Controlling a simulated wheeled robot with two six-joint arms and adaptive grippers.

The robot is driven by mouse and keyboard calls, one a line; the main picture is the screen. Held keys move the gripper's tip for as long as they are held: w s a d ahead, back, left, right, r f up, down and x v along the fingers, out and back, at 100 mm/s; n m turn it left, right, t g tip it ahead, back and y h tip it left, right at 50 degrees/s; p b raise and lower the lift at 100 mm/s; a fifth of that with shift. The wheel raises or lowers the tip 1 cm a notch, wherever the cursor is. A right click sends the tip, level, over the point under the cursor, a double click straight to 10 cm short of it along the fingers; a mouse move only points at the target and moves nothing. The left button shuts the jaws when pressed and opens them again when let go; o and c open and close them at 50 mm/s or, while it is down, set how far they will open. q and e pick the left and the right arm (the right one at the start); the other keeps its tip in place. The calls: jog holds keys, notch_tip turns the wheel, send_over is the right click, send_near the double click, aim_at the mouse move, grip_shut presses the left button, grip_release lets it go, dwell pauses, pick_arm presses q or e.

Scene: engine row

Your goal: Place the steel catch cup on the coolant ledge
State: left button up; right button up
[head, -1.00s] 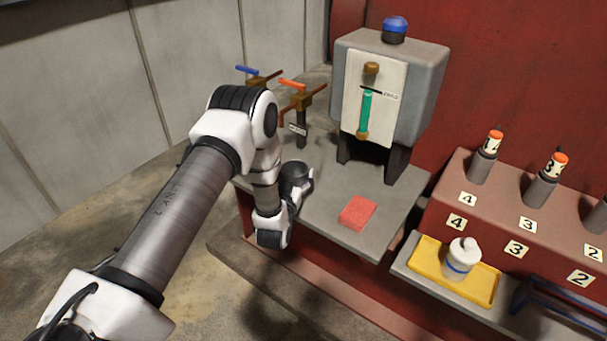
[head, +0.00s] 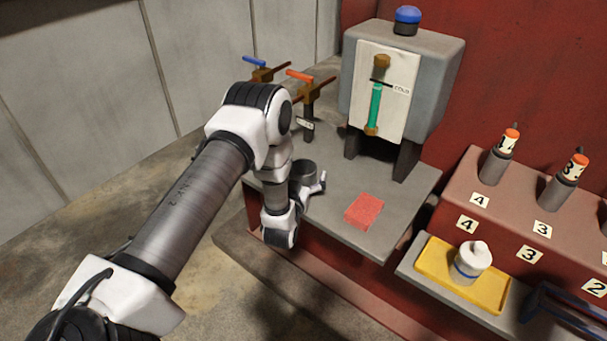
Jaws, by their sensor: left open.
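The steel catch cup (head: 303,170) is a small dark grey cup. It appears upright on the left part of the grey coolant ledge (head: 340,234), in front of the tap with the orange handle (head: 299,76). My left gripper (head: 312,186) is open, low at the cup's near side. A finger shows just right of the cup, and the gripper and wrist hide the cup's lower part. I cannot tell whether the fingers touch it. My right gripper is not in view.
The grey coolant tank (head: 432,80) stands behind. A second tap has a blue handle (head: 254,61). The ledge's front middle is clear.

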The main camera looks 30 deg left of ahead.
pick_arm(q)
jog(key=shift+r+p, duration=0.3)
jog(key=shift+r, duration=0.05)
jog(key=v, duration=0.2)
jog(key=b+v, duration=0.1)
jog(key=v, duration=0.4)
jog(key=shift+s+f+b, duration=0.2)
jog(key=shift+f+b, duration=0.1)
jog(key=shift+b, duration=0.05)
jog(key=s+d+f+m+g+h+b, duration=0.1)
jog(key=s+d+f+g+h, duration=0.1)
jog(key=s+d+f+g, duration=0.35)
jog(key=s+d+f+m+g+h+b, duration=0.1)
jog(key=s+d+f+g+h+b, duration=0.1)
jog(key=s+f, duration=0.6)
jog(key=s+d+f+g, duration=0.1)
jog(key=s+f+g, duration=0.1)
jog(key=s, duration=0.3)
jog(key=s+d+f+m+g+h, duration=0.1)
jog(key=s+f+g, duration=0.1)
jog(key=s+g, duration=0.2)
jog(key=s+d+f+g+h, duration=0.1)
jog(key=s+d+f+g, duration=0.1)
jog(key=s, duration=0.6)
jog(key=shift+f+g, duration=0.55)
jog(key=shift+g, duration=0.3)
jog(key=shift+d, duration=0.1)
